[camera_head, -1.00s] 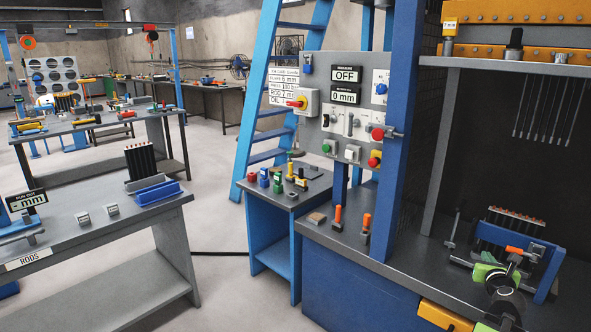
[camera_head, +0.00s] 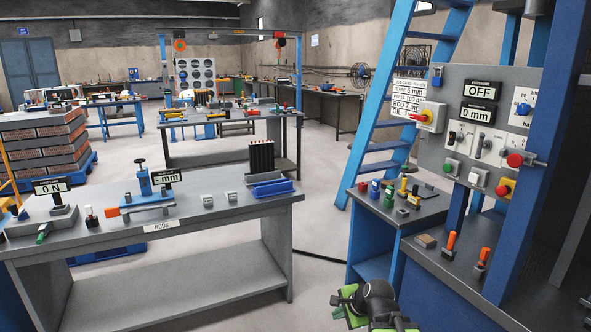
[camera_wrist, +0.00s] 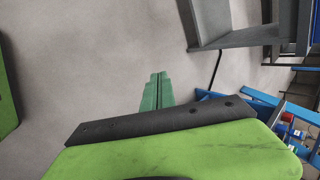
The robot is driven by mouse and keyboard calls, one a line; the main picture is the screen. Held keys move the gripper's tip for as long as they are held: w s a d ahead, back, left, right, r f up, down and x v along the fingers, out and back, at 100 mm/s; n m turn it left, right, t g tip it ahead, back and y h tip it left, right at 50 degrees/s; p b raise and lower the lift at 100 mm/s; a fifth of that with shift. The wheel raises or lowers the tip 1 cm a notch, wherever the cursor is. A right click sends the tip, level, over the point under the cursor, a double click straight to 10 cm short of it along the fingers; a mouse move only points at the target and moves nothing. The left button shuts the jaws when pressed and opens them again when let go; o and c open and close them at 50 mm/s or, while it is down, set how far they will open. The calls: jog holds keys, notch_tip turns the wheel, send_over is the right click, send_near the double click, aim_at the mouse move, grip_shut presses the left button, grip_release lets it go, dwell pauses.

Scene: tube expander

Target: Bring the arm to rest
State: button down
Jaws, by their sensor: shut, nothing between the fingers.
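My gripper (camera_wrist: 157,88) shows in the wrist view as two green fingers pressed together, with nothing between them. Behind them are the dark bar and the lime-green body of my wrist. The fingers point out over bare grey floor (camera_wrist: 95,60). In the head view my arm's black and green end shows at the bottom, right of centre, in front of the blue machine's bench (camera_head: 440,262).
A grey bench marked RODS (camera_head: 215,232) stands at left, with gauges and a blue tray (camera_head: 272,188). A small blue side table (camera_head: 372,232) and a control panel reading OFF (camera_head: 480,92) stand at right. Open floor (camera_head: 320,215) lies between the benches.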

jog(key=s+d+f+n+g+h, duration=0.35)
jog(key=s+n+g, duration=0.25)
jog(key=s+n, duration=0.6)
notch_tip(320, 180, up, 18)
jog(key=n+p, duration=0.2)
jog(key=p, duration=1.6)
jog(key=shift+a+p, duration=0.25)
jog(key=shift+p, duration=0.15)
jog(key=shift+f, duration=0.15)
